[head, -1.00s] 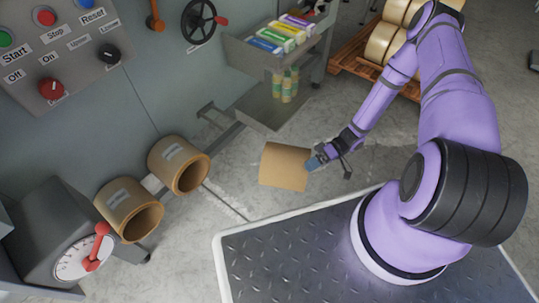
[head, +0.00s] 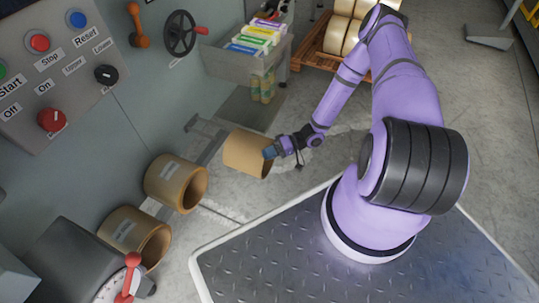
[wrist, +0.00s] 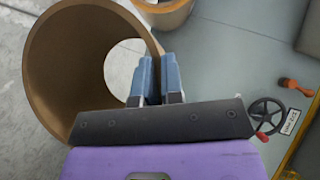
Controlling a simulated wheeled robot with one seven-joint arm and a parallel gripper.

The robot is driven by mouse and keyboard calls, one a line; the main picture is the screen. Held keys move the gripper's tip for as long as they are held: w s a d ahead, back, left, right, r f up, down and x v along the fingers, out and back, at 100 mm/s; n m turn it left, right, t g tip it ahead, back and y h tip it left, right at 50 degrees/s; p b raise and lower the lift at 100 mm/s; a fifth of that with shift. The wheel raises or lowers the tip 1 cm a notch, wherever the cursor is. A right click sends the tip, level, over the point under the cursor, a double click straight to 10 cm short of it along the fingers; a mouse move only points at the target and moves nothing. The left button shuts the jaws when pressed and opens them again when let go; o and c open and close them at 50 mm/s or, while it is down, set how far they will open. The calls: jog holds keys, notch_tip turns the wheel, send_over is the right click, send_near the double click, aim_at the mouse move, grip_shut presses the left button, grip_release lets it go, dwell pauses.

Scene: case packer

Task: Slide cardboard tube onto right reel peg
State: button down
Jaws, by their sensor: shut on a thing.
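A plain brown cardboard tube (head: 244,154) is held off the floor at the machine's side in the head view. In the wrist view the tube (wrist: 48,60) is large at left, and grey floor shows through its open bore. My gripper (head: 271,151) is shut on the tube's wall at its right end. The blue fingers (wrist: 158,78) pinch the rim in the wrist view. A grey peg-like bar (head: 207,127) sticks out of the machine just behind and left of the tube. No peg shows inside the bore; the tube seems apart from the bar.
Two labelled brown tubes (head: 160,180) and (head: 122,232) sit along the machine, left of the held one. A grey shelf (head: 228,62) with colored boxes is behind. A handwheel (head: 180,33) and control panel (head: 60,60) are on the wall. A pallet of rolls (head: 338,38) stands farther back.

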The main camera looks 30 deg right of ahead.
aim_at(248, 132)
jog(key=w+a, duration=1.1)
jog(key=w, duration=0.5)
jog(key=shift+a, duration=0.3)
dwell(1.6)
dwell(0.5)
jog(key=shift+f, duration=0.25)
dwell(0.4)
jog(key=c, duration=1.2)
grip_release()
jog(key=shift+o, duration=0.2)
jog(key=v, duration=1)
jog(key=shift+d+r, duration=0.1)
jog(key=shift+d, duration=0.25)
jog(key=shift+d, duration=0.15)
